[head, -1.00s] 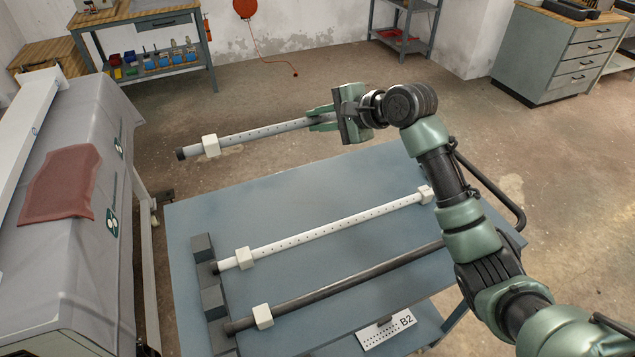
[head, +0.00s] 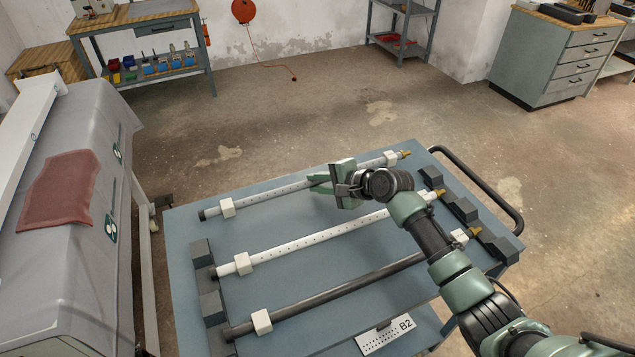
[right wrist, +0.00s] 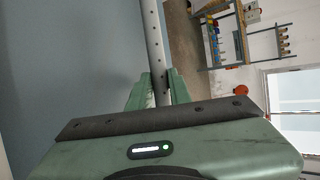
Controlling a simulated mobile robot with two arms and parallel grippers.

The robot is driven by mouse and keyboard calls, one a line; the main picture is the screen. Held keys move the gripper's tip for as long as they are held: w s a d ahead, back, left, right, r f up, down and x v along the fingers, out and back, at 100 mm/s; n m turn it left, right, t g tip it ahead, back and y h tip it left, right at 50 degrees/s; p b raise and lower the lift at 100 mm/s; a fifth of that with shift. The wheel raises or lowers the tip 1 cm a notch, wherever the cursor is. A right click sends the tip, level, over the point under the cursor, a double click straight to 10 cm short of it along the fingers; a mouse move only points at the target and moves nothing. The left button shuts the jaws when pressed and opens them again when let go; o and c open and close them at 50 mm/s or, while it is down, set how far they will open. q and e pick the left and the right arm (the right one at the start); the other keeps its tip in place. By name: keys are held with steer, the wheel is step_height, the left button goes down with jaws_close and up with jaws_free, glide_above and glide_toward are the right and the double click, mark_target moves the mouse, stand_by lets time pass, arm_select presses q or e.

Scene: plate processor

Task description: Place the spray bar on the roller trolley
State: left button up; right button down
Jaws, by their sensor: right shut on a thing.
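The spray bar (head: 270,193), a pale perforated tube with white blocks near both ends, is in my right gripper (head: 322,183). The gripper is shut around its middle, over the far side of the blue-grey roller trolley (head: 310,268). I cannot tell whether the bar touches the trolley. In the right wrist view, the bar (right wrist: 152,35) runs between the green fingers (right wrist: 152,92). Another white perforated bar (head: 330,230) and a dark roller (head: 340,287) lie on the trolley, nearer and roughly parallel. My left gripper is out of view.
Dark rest blocks stand along the trolley's left side (head: 201,252) and right side (head: 432,177). A grey machine (head: 60,270) with a red cloth (head: 60,190) stands at left. The trolley has a black handle (head: 490,185) and a B2 label (head: 386,335).

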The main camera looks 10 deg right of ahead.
steer(key=shift+f, duration=0.1)
steer(key=shift+s+f, duration=0.1)
steer(key=shift+f, duration=0.35)
steer(key=c, duration=1.6)
jaws_free()
steer(key=shift+s+f, duration=0.1)
steer(key=shift+f, duration=0.1)
steer(key=shift+r, duration=0.4)
steer(key=v, duration=1.2)
steer(key=shift+r, duration=0.3)
steer(key=shift+r, duration=0.1)
